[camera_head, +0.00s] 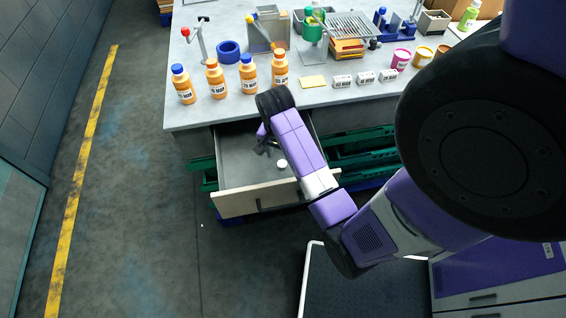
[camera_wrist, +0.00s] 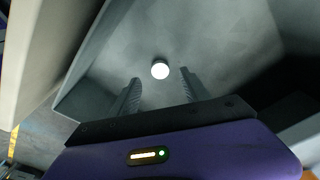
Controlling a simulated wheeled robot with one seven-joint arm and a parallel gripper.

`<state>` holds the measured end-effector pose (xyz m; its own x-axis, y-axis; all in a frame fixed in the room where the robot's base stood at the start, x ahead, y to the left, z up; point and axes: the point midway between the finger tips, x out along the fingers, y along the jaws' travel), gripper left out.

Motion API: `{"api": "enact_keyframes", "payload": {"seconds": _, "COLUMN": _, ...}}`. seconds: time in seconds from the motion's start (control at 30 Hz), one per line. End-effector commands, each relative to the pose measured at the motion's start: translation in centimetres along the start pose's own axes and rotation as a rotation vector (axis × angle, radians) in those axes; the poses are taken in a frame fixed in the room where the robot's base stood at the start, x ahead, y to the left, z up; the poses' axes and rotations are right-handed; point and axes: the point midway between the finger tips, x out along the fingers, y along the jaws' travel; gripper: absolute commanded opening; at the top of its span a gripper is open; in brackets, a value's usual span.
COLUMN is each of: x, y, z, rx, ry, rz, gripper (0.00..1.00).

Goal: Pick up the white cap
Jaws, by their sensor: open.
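The white cap (camera_head: 282,164) lies on the floor of the open drawer (camera_head: 232,181), right of its middle. In the wrist view the white cap (camera_wrist: 160,69) is a bright round disc, beyond the fingertips and roughly midway between them. My gripper (camera_wrist: 159,76) is open and empty, pointing into the drawer. In the head view my gripper (camera_head: 262,146) is over the drawer, up and left of the cap, and partly hidden by my arm. It is apart from the cap.
The drawer front (camera_head: 262,199) and side walls stand around the cap. The worktop (camera_head: 215,125) above holds several orange bottles (camera_head: 249,74), a blue tape roll (camera_head: 229,52) and small white boxes (camera_head: 342,81). Green crates (camera_head: 360,145) sit under the worktop at the right. The floor at left is clear.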

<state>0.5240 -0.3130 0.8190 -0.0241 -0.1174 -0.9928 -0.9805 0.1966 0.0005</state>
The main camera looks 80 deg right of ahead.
Motion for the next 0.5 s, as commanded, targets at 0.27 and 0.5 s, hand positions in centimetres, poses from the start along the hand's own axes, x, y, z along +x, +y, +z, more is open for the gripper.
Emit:
{"api": "enact_keyframes", "payload": {"seconds": 0.27, "x": 3.8, "y": 0.1, "z": -0.2, "rx": -0.001, "ry": -0.002, "rz": 0.001, "gripper": 0.55}}
{"api": "enact_keyframes", "payload": {"seconds": 0.5, "x": 4.7, "y": 0.0, "z": -0.2, "rx": -0.001, "ry": 0.001, "rz": -0.001, "gripper": 0.55}}
